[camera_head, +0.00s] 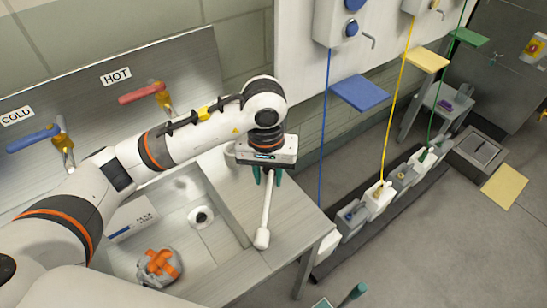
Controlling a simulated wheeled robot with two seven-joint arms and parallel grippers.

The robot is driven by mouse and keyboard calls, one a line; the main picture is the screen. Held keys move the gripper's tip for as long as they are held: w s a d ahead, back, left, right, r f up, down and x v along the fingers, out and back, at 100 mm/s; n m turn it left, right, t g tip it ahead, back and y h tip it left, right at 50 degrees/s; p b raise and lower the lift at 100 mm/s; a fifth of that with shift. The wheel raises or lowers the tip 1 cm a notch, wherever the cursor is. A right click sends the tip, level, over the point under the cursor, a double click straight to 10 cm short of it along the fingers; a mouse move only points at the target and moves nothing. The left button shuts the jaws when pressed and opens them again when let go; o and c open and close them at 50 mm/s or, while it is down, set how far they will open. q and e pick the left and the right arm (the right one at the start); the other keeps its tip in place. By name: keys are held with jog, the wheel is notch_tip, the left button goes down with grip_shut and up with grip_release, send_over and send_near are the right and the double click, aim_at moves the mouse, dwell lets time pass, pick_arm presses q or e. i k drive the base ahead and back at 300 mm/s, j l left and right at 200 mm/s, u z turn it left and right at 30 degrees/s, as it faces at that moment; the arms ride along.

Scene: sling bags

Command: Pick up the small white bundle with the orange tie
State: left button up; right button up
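The small white bundle (145,273) with the orange tie crossed over it sits in the left part of the sink, near the bottom of the view. My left gripper (268,180) points down over the counter, to the right of and above the bundle in the picture, well apart from it. What seems to be my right gripper (340,298) shows only as teal and grey tips at the bottom edge.
Blue and red taps stand behind.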

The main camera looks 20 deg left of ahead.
aim_at(158, 267)
jog(key=k+l, duration=0.2)
jog(key=k, duration=0.3)
jog(key=k+l, duration=0.2)
jog(key=k, duration=0.25)
